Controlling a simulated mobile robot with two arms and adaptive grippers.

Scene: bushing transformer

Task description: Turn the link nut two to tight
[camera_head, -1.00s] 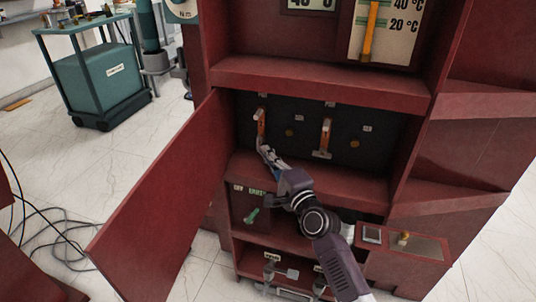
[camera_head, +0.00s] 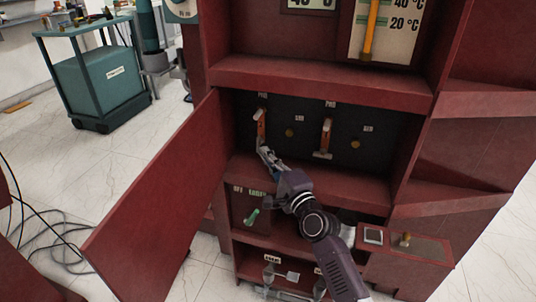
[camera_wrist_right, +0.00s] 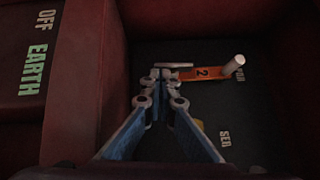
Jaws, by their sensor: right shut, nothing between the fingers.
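An orange link marked 2 (camera_wrist_right: 203,74) is on the dark back panel. It is also the left of two orange links in the head view (camera_head: 261,124). A pale post (camera_wrist_right: 234,66) stands at one end. A grey crossbar, apparently the link nut (camera_wrist_right: 174,65), is at the other end. My right gripper (camera_wrist_right: 162,75) is shut and empty, its fingertips right beside the crossbar. Whether they touch it I cannot tell. In the head view my right gripper (camera_head: 263,150) is at the link's lower end and hides the nut. My left gripper is not in view.
The second orange link (camera_head: 325,134) with its crossbar is to the right. The red cabinet door (camera_head: 155,200) stands open at left. A shelf edge (camera_head: 320,84) is above the recess. A green handle (camera_head: 251,216) is below.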

